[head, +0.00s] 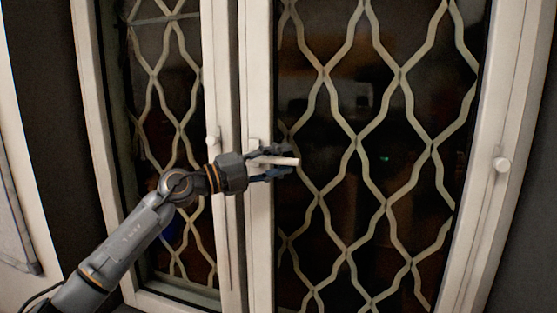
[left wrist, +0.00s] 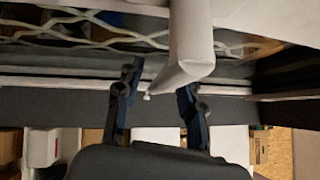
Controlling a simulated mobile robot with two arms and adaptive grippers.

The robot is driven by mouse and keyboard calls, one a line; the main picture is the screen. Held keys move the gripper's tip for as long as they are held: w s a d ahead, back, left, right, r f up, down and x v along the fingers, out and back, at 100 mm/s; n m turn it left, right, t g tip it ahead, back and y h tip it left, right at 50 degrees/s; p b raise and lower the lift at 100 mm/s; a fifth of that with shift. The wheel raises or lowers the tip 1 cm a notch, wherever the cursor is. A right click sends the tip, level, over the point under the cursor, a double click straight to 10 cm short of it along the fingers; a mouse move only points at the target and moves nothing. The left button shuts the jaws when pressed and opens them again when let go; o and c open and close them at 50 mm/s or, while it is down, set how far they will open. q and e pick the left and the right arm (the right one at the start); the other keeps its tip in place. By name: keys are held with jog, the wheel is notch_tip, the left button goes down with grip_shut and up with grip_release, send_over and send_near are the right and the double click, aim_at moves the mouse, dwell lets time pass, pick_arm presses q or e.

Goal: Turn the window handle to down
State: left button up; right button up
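The white window handle (head: 287,161) sits on the middle frame of the window and points sideways to the right, about level. My left gripper (head: 280,161) is at the handle, with one finger above it and one below. In the left wrist view the handle (left wrist: 190,45) shows large at the top, and its end reaches toward the space between the fingertips of the gripper (left wrist: 162,80). The fingers are spread with gaps beside the handle, so the gripper looks open. Whether a finger touches the handle I cannot tell. My right gripper is not in view.
A wavy metal grille (head: 405,75) covers the dark glass close behind the handle. Boxes (left wrist: 45,147) show in the left wrist view.

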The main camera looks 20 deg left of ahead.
pick_arm(q)
grip_shut()
